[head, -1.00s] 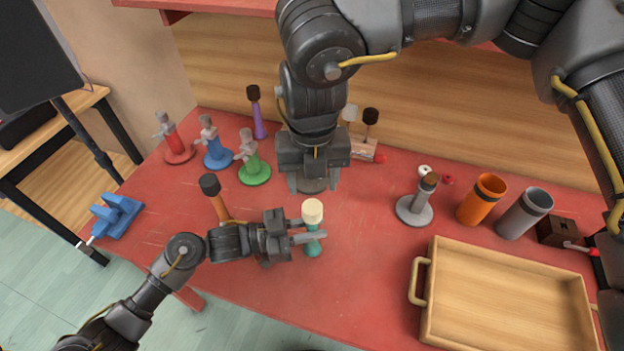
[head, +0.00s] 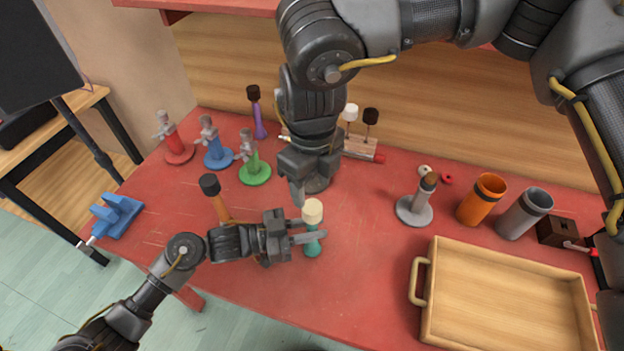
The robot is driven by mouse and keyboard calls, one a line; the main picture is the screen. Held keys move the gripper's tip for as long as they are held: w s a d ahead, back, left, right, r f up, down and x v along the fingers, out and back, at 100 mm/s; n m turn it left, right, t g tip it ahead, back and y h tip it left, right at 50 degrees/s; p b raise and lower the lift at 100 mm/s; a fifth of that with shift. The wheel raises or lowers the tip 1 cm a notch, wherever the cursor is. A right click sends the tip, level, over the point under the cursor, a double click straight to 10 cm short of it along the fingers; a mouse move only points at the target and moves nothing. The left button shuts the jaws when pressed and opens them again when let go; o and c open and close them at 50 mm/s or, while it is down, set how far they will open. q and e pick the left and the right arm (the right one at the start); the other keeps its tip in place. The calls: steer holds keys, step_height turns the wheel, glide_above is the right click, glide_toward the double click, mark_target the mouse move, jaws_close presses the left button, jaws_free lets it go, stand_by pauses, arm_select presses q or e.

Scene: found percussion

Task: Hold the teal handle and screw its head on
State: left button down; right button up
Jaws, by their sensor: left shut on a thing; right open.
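The teal handle (head: 312,246) stands upright near the front middle of the table. A cream head (head: 313,211) is on top of it; I cannot tell how tightly it is seated. My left gripper (head: 311,238) reaches in from the left and is shut on the teal handle, below the head. My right gripper (head: 309,189) points down, open and empty, just behind and above the cream head in the picture, apart from it. One right finger shows clearly; the other is hard to make out against a grey round base (head: 320,186) behind it.
An orange handle with a dark head (head: 217,197) stands left of my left gripper. Red, blue and green stands (head: 254,172) are at back left. A grey stand (head: 414,210), orange cup (head: 481,200), grey cup (head: 524,214) and wooden tray (head: 430,300) are to the right.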

mark_target(312, 207)
steer(key=shift+f, duration=3.85)
steer(key=c, duration=1)
steer(key=m, duration=0.8)
steer(key=shift+m, duration=0.3)
steer(key=m, duration=0.4)
steer(key=shift+m, duration=0.3)
steer(key=m, duration=0.4)
steer(key=shift+m, duration=0.3)
steer(key=o, duration=1.1)
